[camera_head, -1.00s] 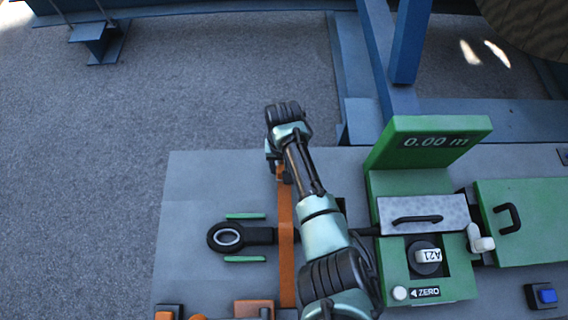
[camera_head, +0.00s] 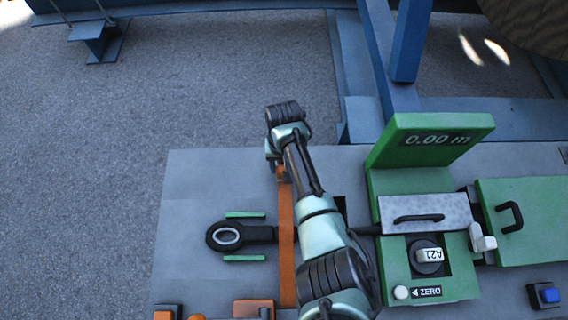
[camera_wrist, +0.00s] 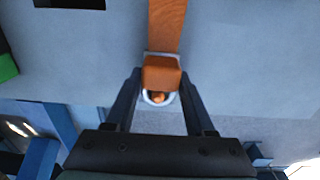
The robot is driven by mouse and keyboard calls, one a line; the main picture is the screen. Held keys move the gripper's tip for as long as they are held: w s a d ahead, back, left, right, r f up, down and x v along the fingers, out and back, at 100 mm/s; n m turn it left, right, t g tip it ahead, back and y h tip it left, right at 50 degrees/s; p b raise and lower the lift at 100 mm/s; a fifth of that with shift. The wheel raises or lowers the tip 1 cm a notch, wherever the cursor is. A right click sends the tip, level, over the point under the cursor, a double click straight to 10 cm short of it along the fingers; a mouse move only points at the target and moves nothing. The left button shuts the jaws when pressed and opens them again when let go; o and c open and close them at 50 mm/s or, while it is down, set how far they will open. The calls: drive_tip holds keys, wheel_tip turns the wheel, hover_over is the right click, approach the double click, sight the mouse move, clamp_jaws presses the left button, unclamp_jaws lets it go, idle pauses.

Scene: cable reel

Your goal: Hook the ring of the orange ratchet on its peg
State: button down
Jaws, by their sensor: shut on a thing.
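The orange strap (camera_head: 286,245) runs straight across the grey bench, over the black cable. Its near end is by the orange ratchet (camera_head: 254,308) at the bottom edge of the head view. At its far end, in the wrist view, are an orange block (camera_wrist: 162,72) and a pale ring (camera_wrist: 146,98). My gripper (camera_wrist: 160,74) is shut on the orange block, one finger on each side. An orange round tip, likely the peg (camera_wrist: 158,98), shows inside the ring's opening; I cannot tell whether the ring is down around it or above it.
A black cable eye (camera_head: 226,236) lies between two green bars left of the strap. A green counter unit (camera_head: 430,140) reading 0.00 m stands right of my arm, with a handled grey cover (camera_head: 425,213). The far left bench top is clear.

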drive_tip(key=shift+c, duration=0.9)
unclamp_jaws()
wheel_tip(320, 180, up, 13)
drive_tip(key=shift+w, duration=0.1)
